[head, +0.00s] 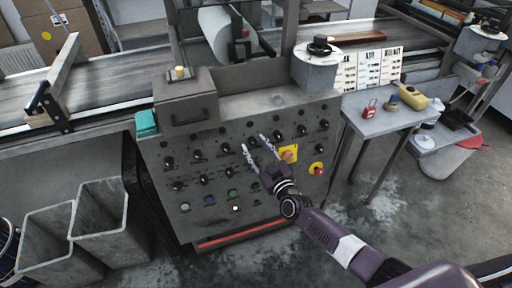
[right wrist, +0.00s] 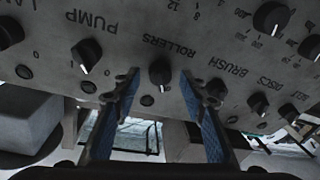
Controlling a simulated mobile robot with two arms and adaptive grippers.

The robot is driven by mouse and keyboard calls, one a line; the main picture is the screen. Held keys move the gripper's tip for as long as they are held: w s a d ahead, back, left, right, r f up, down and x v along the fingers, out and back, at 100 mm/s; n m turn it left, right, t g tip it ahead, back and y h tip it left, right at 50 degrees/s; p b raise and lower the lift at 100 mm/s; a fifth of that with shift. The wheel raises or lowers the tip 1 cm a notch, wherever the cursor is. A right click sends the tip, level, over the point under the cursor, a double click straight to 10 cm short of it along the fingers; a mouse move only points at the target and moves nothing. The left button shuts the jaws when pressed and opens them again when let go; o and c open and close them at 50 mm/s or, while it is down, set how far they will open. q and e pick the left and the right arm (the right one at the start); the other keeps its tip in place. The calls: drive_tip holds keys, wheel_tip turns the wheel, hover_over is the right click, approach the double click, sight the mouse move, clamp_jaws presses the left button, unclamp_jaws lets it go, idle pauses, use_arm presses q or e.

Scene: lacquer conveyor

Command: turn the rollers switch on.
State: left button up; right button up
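The rollers switch (right wrist: 160,72) is a black rotary knob under the upside-down word ROLLERS in the right wrist view. Its white pointer mark faces down in that picture. My right gripper (head: 256,142) is open in front of the control panel (head: 150,160). In the right wrist view its two blue-padded fingers stand left and right of the rollers knob, with a gap on each side. I cannot tell how far the tips are from the panel. In the head view I cannot single out the rollers knob. My left gripper is not in view.
The pump knob (right wrist: 86,55) is left of the fingers, and the brush knob (right wrist: 214,90) is close on the right. A yellow plate (head: 288,153) and a red emergency button (head: 317,169) are right of the gripper. A side table (head: 375,122) stands at right.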

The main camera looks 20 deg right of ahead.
clamp_jaws()
drive_tip(key=shift+m, duration=0.4)
drive_tip(key=m+h, duration=0.1)
drive_tip(key=m, duration=0.2)
drive_tip(key=m+h, duration=0.1)
drive_tip(key=m, duration=0.2)
drive_tip(key=shift+a+f+m+t, duration=0.1)
drive_tip(key=shift+a+m+t, duration=0.05)
drive_tip(key=shift+m+t, duration=0.15)
drive_tip(key=m+h, duration=0.1)
drive_tip(key=m, duration=0.2)
drive_tip(key=m+h, duration=0.1)
drive_tip(key=m, duration=0.2)
drive_tip(key=shift+m, duration=0.4)
unclamp_jaws()
